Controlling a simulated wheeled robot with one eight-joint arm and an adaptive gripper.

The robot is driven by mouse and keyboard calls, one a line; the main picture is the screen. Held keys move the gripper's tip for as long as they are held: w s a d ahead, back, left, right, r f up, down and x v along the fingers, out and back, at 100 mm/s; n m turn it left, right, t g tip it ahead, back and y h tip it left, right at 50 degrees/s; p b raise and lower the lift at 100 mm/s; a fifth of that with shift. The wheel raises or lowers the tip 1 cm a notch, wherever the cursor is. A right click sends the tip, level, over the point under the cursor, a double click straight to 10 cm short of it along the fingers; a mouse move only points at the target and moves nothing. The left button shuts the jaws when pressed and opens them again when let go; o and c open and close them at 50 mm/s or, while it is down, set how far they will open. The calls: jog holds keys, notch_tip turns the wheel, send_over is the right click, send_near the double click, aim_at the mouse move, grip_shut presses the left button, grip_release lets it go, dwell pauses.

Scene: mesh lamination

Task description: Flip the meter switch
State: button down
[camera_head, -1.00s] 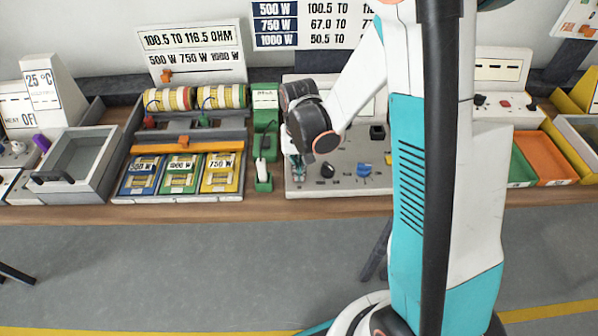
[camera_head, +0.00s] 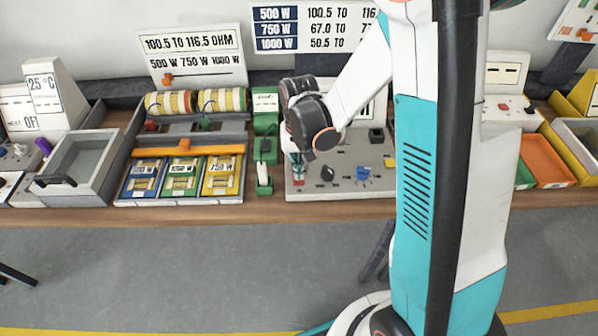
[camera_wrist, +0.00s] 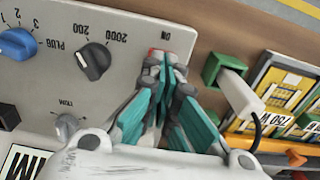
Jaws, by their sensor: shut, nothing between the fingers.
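The meter (camera_head: 345,180) is a light grey panel on the bench right of the green probe holder. In the wrist view its panel (camera_wrist: 110,20) fills the upper left and appears upside down, with an "ON" label near its edge. A red switch (camera_wrist: 155,54) shows by that label, partly hidden by my fingertips. It also shows as a small red patch in the head view (camera_head: 299,182). My gripper (camera_wrist: 166,58) is shut and empty, its teal fingers close together with their tips at the switch. I cannot tell whether they touch it, or the switch's position.
A black range knob (camera_wrist: 94,61) and a blue knob (camera_wrist: 17,44) sit on the panel. A white probe (camera_wrist: 240,95) stands in a green holder (camera_wrist: 212,70) close beside my fingers. The resistor tray (camera_head: 232,199) lies further left. My arm hides the meter's right side.

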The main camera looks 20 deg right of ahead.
jog(key=shift+r+p, duration=1.15)
jog(key=shift+r, duration=0.95)
jog(key=s+r+n+t+b, duration=0.3)
jog(key=s+r+t+b, duration=0.3)
jog(key=s+r, duration=0.8)
jog(key=shift+s+n+t, duration=0.3)
jog(key=shift+s+t, duration=0.2)
jog(key=shift+t, duration=0.1)
